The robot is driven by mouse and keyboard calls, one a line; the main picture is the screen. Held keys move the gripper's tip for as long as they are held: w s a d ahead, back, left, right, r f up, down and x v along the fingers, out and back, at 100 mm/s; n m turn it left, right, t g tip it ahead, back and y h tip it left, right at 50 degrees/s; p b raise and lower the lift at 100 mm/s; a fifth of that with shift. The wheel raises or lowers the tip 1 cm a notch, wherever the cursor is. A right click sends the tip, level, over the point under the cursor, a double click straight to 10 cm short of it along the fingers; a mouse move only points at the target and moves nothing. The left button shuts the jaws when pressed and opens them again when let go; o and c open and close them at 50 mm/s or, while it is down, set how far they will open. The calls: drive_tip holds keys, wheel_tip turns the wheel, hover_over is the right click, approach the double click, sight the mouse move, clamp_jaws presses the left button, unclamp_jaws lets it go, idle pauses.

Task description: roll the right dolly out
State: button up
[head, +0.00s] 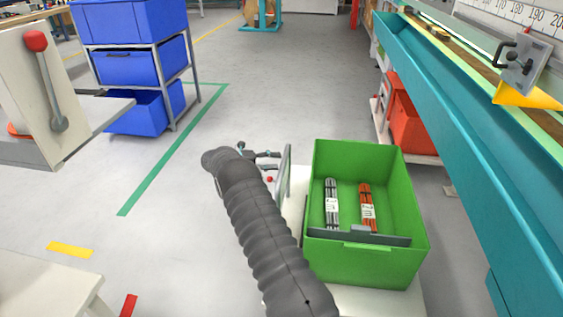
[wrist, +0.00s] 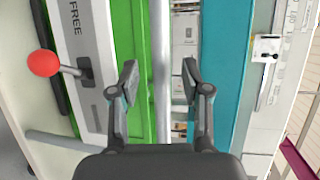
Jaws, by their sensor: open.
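A pale dolly (head: 381,300) stands right of my arm and carries a green crate. A grey upright handle (head: 285,172) rises at its left side. My gripper (head: 276,160) is open beside this handle in the head view. In the wrist view, a grey bar (wrist: 162,70) runs between the spread fingers of my gripper (wrist: 158,82), with gaps on both sides. A red-knobbed lever (wrist: 43,63) sits on a panel marked FREE at left; a red knob (head: 269,180) also shows near the gripper in the head view. My arm hides part of the dolly.
The green crate (head: 412,262) holds two cable bundles. A red crate (head: 408,122) stands on a low white base near the long teal bench (head: 455,150). Blue bins (head: 128,68) stand on a rack at upper left. The floor left of my arm is open, with a green line.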

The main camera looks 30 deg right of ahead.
drive_tip(key=v, duration=0.8)
